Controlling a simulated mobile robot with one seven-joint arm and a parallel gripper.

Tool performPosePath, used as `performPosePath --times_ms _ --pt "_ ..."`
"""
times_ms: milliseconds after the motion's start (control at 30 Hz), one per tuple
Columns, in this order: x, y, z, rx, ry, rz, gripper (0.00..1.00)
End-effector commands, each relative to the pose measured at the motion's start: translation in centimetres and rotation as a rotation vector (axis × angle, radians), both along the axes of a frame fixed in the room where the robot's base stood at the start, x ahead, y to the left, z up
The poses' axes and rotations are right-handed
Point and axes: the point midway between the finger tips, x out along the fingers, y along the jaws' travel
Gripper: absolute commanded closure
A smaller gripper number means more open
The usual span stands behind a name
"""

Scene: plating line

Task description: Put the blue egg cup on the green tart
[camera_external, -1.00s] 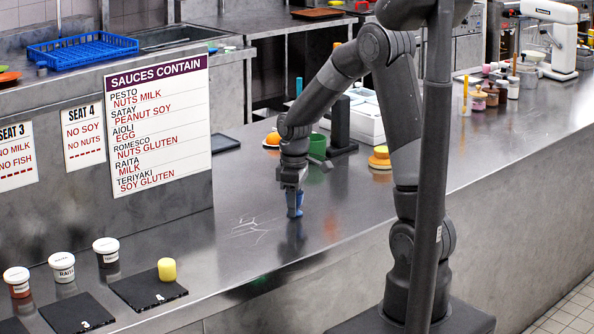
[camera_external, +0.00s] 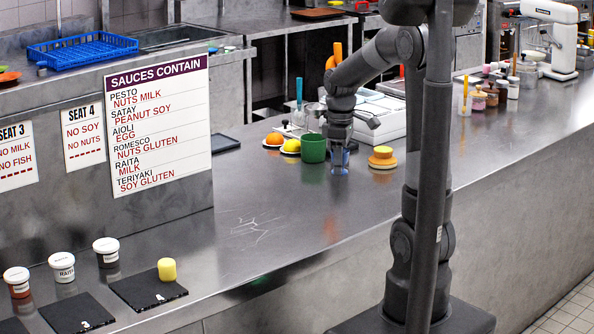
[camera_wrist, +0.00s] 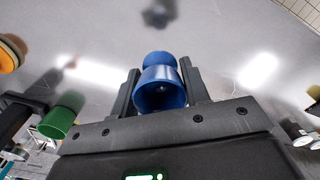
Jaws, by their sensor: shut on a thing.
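The blue egg cup (camera_external: 339,160) is between the fingers of my gripper (camera_external: 340,146), low over the steel counter; I cannot tell how large any gap beneath it is. In the wrist view the egg cup (camera_wrist: 161,88) shows its open mouth, with a finger on each side. I cannot make out a green tart. A green cylindrical pot (camera_external: 313,148) stands just left of my gripper; it also shows at the left of the wrist view (camera_wrist: 62,116).
A round yellow-and-tan stack (camera_external: 382,158) stands right of my gripper. Orange (camera_external: 273,139) and yellow (camera_external: 291,146) round items are left of the green pot. A white-topped box (camera_external: 372,115) is behind.

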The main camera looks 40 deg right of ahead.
Motion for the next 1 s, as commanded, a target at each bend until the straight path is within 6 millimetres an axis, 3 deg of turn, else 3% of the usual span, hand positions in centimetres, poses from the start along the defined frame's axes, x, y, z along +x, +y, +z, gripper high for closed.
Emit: performPosePath --times_ms 167,367,700,1000 --pt "0.7 -1.4 0.5 0.0 0.0 -0.009 0.8" --pt "3.3 -5.9 1.7 0.0 0.001 -0.035 0.8" --pt "6.9 -16.8 3.7 0.001 -0.002 -0.094 0.81" --pt "6.8 -28.4 4.8 0.002 -0.002 -0.166 0.81"
